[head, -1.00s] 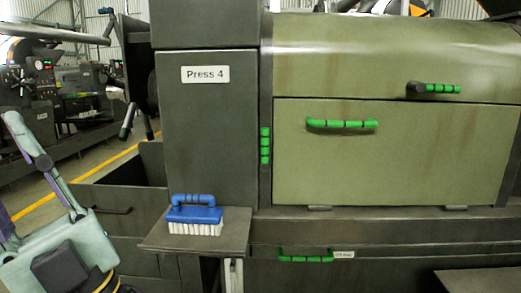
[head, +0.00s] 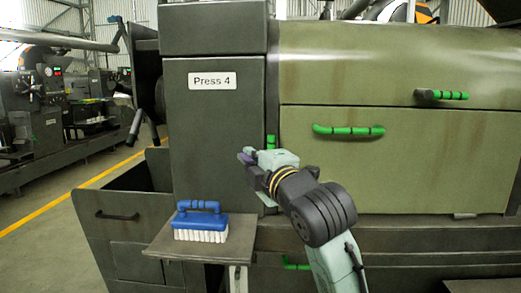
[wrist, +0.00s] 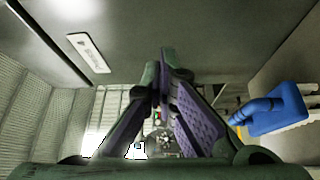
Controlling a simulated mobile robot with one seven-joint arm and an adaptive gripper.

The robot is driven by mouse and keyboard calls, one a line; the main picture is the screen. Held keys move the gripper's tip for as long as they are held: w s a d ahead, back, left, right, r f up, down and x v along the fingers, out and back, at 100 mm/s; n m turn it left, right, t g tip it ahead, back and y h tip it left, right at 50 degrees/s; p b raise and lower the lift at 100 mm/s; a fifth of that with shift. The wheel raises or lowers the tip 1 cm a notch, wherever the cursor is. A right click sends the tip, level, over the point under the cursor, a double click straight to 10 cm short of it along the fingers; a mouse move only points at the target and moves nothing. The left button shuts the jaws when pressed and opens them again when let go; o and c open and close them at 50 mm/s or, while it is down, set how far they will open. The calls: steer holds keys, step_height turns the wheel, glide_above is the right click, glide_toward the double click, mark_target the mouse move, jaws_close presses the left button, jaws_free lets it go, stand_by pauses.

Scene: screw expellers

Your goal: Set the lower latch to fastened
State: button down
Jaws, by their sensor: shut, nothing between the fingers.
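No part in view is labelled as the lower latch, and I cannot tell for sure which part it is. A vertical green-gripped handle (head: 271,141) sits in the dark strip left of the olive panels; only its top shows, the rest being hidden behind my arm. My gripper (head: 247,157) is in front of the dark cabinet face, just left of that strip. In the wrist view its fingers (wrist: 165,95) are shut and empty. I cannot tell whether it touches anything.
Green handles sit on the upper olive cover (head: 442,95) and lower olive panel (head: 348,130). A low green handle (head: 290,265) is partly hidden by my arm. A blue brush (head: 200,221) stands on a shelf (head: 165,243) below the Press 4 label (head: 212,81).

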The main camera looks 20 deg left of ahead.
steer(key=shift+w+d+f+h, duration=0.2)
steer(key=shift+w+d, duration=0.05)
steer(key=shift+d, duration=0.2)
steer(key=shift+w+d+f+h, duration=0.2)
steer(key=shift+w+d, duration=0.05)
steer(key=shift+d, duration=0.15)
steer(key=p+x, duration=0.2)
steer(key=x, duration=0.2)
steer(key=p+x, duration=0.1)
steer(key=x, duration=0.4)
steer(key=shift+w+a+r+p, duration=0.2)
steer(key=shift+a+p, duration=0.1)
steer(key=shift+p, duration=0.1)
steer(key=d, duration=0.1)
steer(key=d+p, duration=0.1)
steer(key=d, duration=0.1)
steer(key=shift+w, duration=0.4)
steer(key=shift+d+f, duration=0.2)
steer(key=shift+d, duration=0.2)
